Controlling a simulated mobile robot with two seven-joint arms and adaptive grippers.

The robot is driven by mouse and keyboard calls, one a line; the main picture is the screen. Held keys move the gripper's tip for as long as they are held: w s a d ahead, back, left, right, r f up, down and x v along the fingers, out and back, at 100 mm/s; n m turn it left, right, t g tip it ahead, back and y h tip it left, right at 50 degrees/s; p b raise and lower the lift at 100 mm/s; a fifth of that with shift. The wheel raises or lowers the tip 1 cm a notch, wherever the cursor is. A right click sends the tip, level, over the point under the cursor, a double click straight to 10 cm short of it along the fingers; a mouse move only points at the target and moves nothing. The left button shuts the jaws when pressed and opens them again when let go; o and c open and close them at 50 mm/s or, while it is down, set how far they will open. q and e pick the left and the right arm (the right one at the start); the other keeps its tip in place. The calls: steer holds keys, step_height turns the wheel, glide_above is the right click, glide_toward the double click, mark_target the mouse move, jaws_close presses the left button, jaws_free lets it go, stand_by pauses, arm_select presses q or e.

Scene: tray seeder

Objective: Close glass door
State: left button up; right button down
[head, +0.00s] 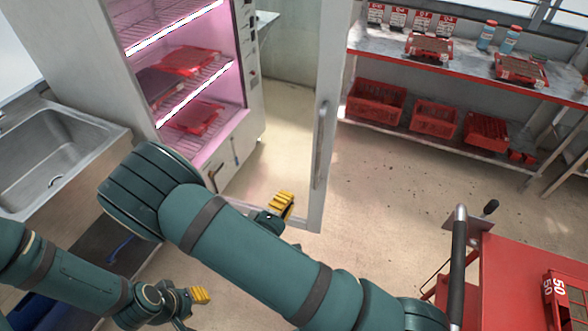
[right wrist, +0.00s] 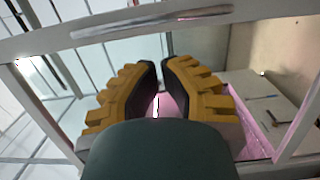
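The glass door (head: 327,110) of the lit cabinet stands open, swung out from the cabinet's right side. Its long grey handle (head: 320,145) is on the white outer frame. In the right wrist view the door frame and handle (right wrist: 150,22) run across the top. My right gripper (head: 281,206) is by the lower part of the door, left of the handle. Its yellow fingers (right wrist: 160,68) are nearly together with nothing between them. I cannot tell whether they touch the glass. My left gripper (head: 200,295) is low at the left, away from the door; its finger gap is unclear.
The pink-lit cabinet (head: 225,160) holds red trays (head: 190,60) on wire shelves. A sink (head: 60,160) is at left. A bench (head: 460,75) with red crates (head: 375,102) underneath is at back right. A red cart (head: 510,260) stands at lower right. The middle floor is clear.

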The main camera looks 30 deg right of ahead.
steer(key=x, duration=1.3)
steer(key=shift+d, duration=0.4)
